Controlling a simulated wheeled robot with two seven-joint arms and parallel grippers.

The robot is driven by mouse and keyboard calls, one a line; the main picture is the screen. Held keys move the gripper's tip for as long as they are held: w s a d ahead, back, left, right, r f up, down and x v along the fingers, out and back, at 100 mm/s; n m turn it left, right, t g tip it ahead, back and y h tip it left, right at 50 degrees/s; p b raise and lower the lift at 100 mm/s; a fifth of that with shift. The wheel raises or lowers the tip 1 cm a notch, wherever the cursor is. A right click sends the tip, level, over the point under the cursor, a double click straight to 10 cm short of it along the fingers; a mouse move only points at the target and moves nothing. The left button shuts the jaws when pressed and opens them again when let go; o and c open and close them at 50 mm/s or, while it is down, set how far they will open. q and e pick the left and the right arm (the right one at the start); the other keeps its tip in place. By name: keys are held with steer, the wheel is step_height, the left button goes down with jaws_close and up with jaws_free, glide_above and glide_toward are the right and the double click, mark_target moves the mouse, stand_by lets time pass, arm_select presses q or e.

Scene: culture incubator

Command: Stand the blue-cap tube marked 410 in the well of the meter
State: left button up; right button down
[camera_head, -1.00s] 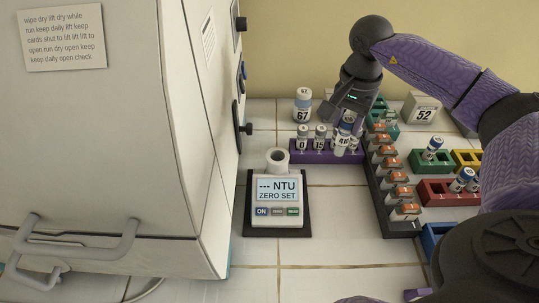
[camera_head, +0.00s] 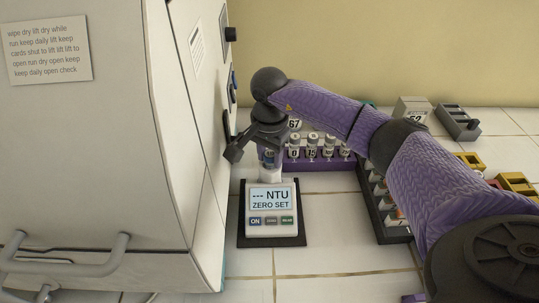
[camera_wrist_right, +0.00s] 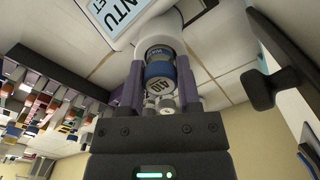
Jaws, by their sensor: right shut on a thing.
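The blue-cap tube marked 410 (camera_wrist_right: 160,80) is between the fingers of my right gripper (camera_wrist_right: 160,92) in the right wrist view. In the head view the right gripper (camera_head: 268,150) is shut on the tube (camera_head: 269,158), which looks roughly upright. The meter (camera_head: 271,202) stands below, its display reading "--- NTU ZERO SET". Its white well (camera_head: 270,174) is directly under the tube; in the wrist view the well (camera_wrist_right: 158,42) lines up just beyond the cap. I cannot tell how far the tube's lower end is inside the well. My left gripper is not in view.
A purple rack (camera_head: 318,164) with several small vials stands behind the meter to the right. The large white incubator (camera_head: 110,150) is close on the left, with knobs on its side. A dark rack (camera_head: 385,212) lies right. Tiles in front are clear.

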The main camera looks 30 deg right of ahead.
steer(key=shift+f, duration=0.1)
steer(key=shift+f, duration=0.15)
steer(key=shift+c, duration=1.6)
jaws_free()
step_height(320, 180, up, 13)
steer(key=p, duration=0.2)
steer(key=shift+f, duration=0.2)
